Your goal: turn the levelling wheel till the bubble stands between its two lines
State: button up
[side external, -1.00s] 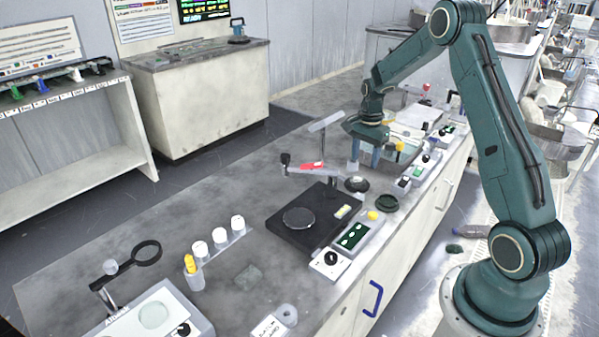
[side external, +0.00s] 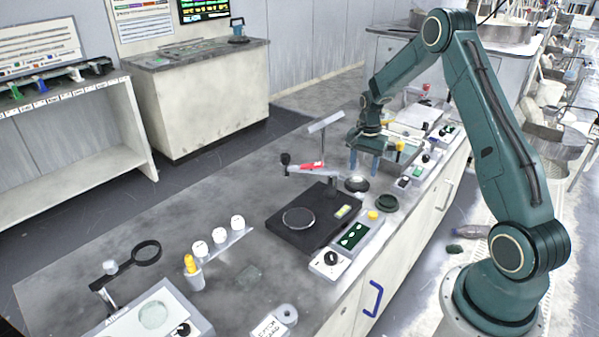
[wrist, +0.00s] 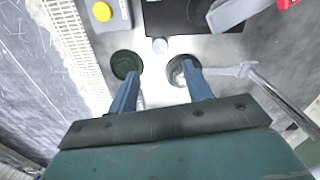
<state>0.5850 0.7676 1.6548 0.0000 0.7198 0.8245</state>
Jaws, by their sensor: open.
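A black platen unit (side external: 283,233) carries a round plate and a small pale yellow-green level vial (side external: 342,211). The bubble and its lines are too small to read. Beside the unit are a black round part with a pale top (side external: 357,184), also in the wrist view (wrist: 173,74), and a dark green disc (side external: 387,204), also in the wrist view (wrist: 124,62). I cannot tell for sure which part is the levelling wheel. My gripper (side external: 364,166) is open and empty, fingers pointing down above the bench near the black part. It also shows in the wrist view (wrist: 158,75).
A thin-armed stand with a red piece (side external: 312,166) rises close left of my gripper. A control box with a green display (side external: 354,236), a yellow button (side external: 373,215) and a knob box (side external: 330,263) line the bench front.

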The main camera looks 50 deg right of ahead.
aim_at(359, 195)
notch_tip(359, 195, down, 10)
jog(key=shift+f, duration=0.1)
dwell(0.4)
jog(key=shift+c, duration=0.4)
jog(key=c, duration=0.9)
jog(key=shift+m, duration=0.3)
jog(key=shift+m, duration=1.1)
jog(key=o, duration=1)
